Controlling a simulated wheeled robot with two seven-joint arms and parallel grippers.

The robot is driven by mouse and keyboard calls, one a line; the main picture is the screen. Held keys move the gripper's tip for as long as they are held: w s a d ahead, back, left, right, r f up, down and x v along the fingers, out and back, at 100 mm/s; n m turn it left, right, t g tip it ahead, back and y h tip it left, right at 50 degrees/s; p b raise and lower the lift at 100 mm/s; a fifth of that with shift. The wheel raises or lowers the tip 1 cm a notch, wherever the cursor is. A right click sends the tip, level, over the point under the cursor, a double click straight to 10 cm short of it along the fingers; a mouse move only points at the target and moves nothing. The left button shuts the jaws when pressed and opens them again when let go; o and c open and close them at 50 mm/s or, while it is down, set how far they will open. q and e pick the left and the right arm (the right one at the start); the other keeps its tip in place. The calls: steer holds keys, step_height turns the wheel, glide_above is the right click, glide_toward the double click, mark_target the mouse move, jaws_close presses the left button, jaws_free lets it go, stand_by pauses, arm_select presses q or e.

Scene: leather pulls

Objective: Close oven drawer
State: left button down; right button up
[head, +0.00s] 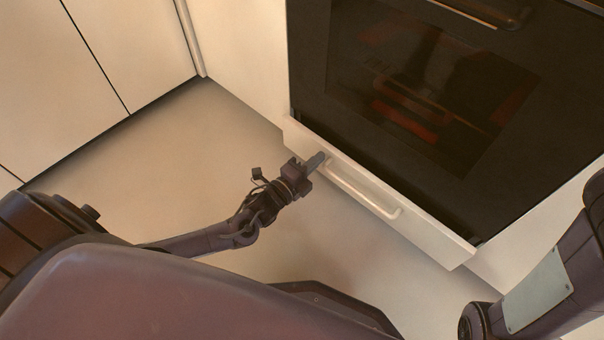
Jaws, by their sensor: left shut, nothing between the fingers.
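The white oven drawer (425,232) sits below the dark glass oven door (420,90). Its front stands out a little from the oven, so it is partly open. A pale bar handle (365,192) runs along the drawer front. My left gripper (317,161) is shut and empty, at the left end of the handle by the drawer front. I cannot tell whether it touches the handle or the front. My right arm shows at the lower right, but its gripper is not in view.
Cream cabinets (85,70) stand at the upper left, and a cream panel (243,55) is beside the oven. The oven door handle (480,12) is at the top. Bare floor (180,150) lies between the cabinets and my body.

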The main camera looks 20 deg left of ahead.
mark_target(327, 149)
arm_select(q)
steer(key=shift+x, duration=0.8)
steer(key=b+x, duration=0.1)
steer(key=x, duration=0.3)
steer(key=shift+w, duration=0.15)
steer(key=shift+w+r, duration=0.15)
steer(key=shift+r, duration=0.05)
steer(key=shift+a, duration=0.1)
